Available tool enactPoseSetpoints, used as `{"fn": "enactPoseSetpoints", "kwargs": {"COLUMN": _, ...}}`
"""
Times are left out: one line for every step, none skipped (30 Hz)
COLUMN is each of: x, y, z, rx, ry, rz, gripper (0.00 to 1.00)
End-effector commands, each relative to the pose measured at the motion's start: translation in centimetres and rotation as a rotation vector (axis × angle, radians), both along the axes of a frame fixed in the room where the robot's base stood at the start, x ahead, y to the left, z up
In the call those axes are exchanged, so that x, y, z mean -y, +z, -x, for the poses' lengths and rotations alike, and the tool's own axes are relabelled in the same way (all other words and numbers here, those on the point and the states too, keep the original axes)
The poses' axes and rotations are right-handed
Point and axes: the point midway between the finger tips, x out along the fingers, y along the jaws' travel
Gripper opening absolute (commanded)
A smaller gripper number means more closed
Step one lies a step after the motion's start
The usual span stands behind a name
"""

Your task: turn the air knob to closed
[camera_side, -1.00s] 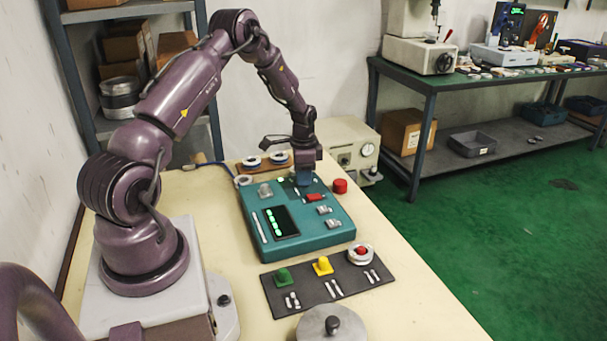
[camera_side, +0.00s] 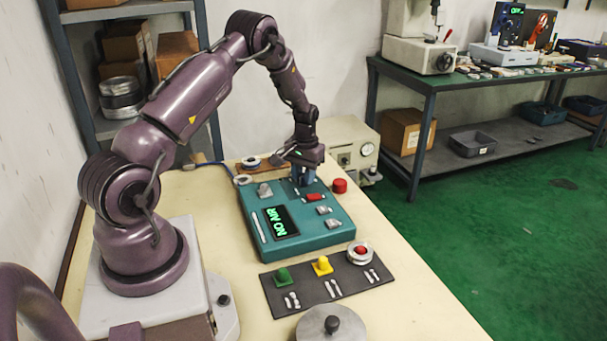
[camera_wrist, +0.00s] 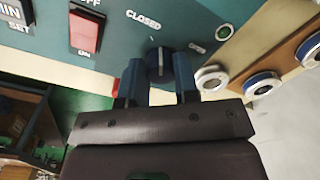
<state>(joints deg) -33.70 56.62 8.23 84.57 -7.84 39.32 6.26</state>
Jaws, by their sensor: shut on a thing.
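The air knob (camera_wrist: 159,62) is dark and round with a pale pointer line. In the wrist view it sits between the two blue fingers of my gripper (camera_wrist: 160,82), which is shut on it. The pointer line stands about upright in that view, and the word CLOSED (camera_wrist: 143,19) is printed above and slightly left of it. In the side view my gripper (camera_side: 303,180) is down at the back of the teal control box (camera_side: 322,240), and it hides the knob.
A red switch (camera_side: 315,197) and silver knobs (camera_side: 325,210) are close by on the box. A red button (camera_side: 340,186) stands beside its right edge. Rings (camera_side: 250,162) lie behind it. A dark mat (camera_side: 300,301) with coloured posts is in front.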

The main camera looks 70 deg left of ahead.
Motion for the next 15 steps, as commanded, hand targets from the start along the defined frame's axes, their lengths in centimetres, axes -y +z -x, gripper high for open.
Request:
{"fn": "enactPoseSetpoints", "kwargs": {"x": 0.00, "y": 0.13, "z": -0.04, "rx": 0.000, "ry": 0.037, "rz": -0.001, "gripper": 0.05}}
{"fn": "enactPoseSetpoints", "kwargs": {"x": 0.00, "y": 0.13, "z": -0.04, "rx": -0.001, "ry": 0.061, "rz": -0.001, "gripper": 0.05}}
{"fn": "enactPoseSetpoints", "kwargs": {"x": 0.02, "y": 0.13, "z": -0.05, "rx": -0.001, "ry": 0.092, "rz": 0.001, "gripper": 0.05}}
{"fn": "enactPoseSetpoints", "kwargs": {"x": 0.03, "y": 0.13, "z": -0.05, "rx": -0.001, "ry": 0.113, "rz": 0.001, "gripper": 0.05}}
{"fn": "enactPoseSetpoints", "kwargs": {"x": 0.03, "y": 0.13, "z": -0.05, "rx": 0.000, "ry": 0.133, "rz": 0.000, "gripper": 0.05}}
{"fn": "enactPoseSetpoints", "kwargs": {"x": 0.04, "y": 0.12, "z": -0.04, "rx": -0.002, "ry": 0.160, "rz": 0.000, "gripper": 0.05}}
{"fn": "enactPoseSetpoints", "kwargs": {"x": 0.04, "y": 0.12, "z": -0.04, "rx": -0.001, "ry": 0.178, "rz": 0.001, "gripper": 0.05}}
{"fn": "enactPoseSetpoints", "kwargs": {"x": 0.04, "y": 0.12, "z": -0.05, "rx": -0.001, "ry": 0.196, "rz": 0.001, "gripper": 0.05}}
{"fn": "enactPoseSetpoints", "kwargs": {"x": 0.04, "y": 0.12, "z": -0.05, "rx": -0.001, "ry": 0.216, "rz": 0.001, "gripper": 0.05}}
{"fn": "enactPoseSetpoints", "kwargs": {"x": 0.04, "y": 0.12, "z": -0.05, "rx": -0.002, "ry": 0.231, "rz": 0.001, "gripper": 0.05}}
{"fn": "enactPoseSetpoints", "kwargs": {"x": 0.04, "y": 0.12, "z": -0.05, "rx": -0.001, "ry": 0.244, "rz": 0.001, "gripper": 0.05}}
{"fn": "enactPoseSetpoints", "kwargs": {"x": 0.04, "y": 0.11, "z": -0.05, "rx": -0.002, "ry": 0.261, "rz": 0.001, "gripper": 0.05}}
{"fn": "enactPoseSetpoints", "kwargs": {"x": 0.04, "y": 0.11, "z": -0.05, "rx": -0.001, "ry": 0.272, "rz": 0.001, "gripper": 0.05}}
{"fn": "enactPoseSetpoints", "kwargs": {"x": 0.04, "y": 0.11, "z": -0.05, "rx": -0.001, "ry": 0.282, "rz": 0.001, "gripper": 0.05}}
{"fn": "enactPoseSetpoints", "kwargs": {"x": 0.04, "y": 0.11, "z": -0.04, "rx": -0.002, "ry": 0.294, "rz": 0.001, "gripper": 0.05}}
